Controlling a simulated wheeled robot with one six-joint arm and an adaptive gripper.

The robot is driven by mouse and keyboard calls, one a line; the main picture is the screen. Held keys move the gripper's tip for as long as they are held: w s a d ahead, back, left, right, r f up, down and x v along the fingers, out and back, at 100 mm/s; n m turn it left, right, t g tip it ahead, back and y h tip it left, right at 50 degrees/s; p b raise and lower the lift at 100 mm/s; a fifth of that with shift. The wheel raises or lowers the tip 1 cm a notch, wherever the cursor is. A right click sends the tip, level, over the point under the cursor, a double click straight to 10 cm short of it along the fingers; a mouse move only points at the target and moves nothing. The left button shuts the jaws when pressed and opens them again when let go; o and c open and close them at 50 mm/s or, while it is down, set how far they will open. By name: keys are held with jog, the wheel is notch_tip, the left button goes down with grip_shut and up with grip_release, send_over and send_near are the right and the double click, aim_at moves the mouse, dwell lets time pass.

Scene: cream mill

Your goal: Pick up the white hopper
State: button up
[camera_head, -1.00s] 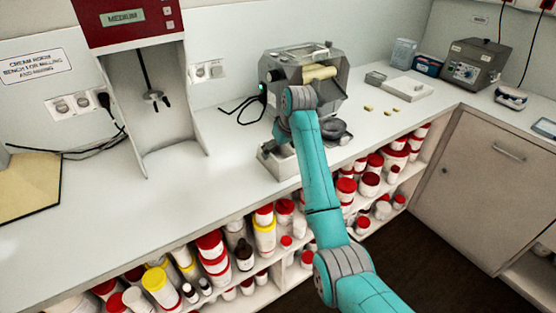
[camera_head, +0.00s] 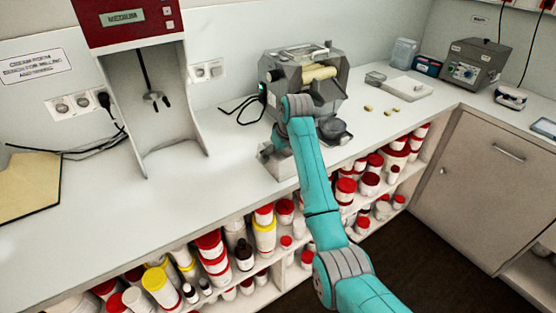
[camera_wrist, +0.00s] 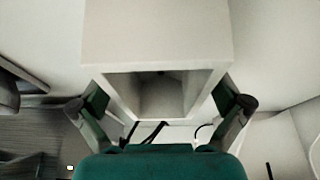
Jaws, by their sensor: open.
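The white hopper (camera_wrist: 155,35) fills the upper middle of the wrist view, with a hollow, dark rectangular opening facing the camera. My gripper (camera_wrist: 160,112) is open, with one finger on each side of the hopper. I cannot tell whether the fingers touch its walls. In the head view, a pale box-like piece that looks like the hopper (camera_head: 276,164) stands near the bench's front edge, partly hidden behind my arm. My gripper's fingers are hidden by the arm in that view.
A grey mill (camera_head: 318,72) stands just behind my arm, with a dark round part (camera_head: 334,129) at its front. A red-topped mixer (camera_head: 125,20) is at left. Shelves of lidded jars (camera_head: 264,232) lie below the bench edge. The bench between mixer and hopper is clear.

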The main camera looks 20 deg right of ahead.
jog(key=c, duration=1.2)
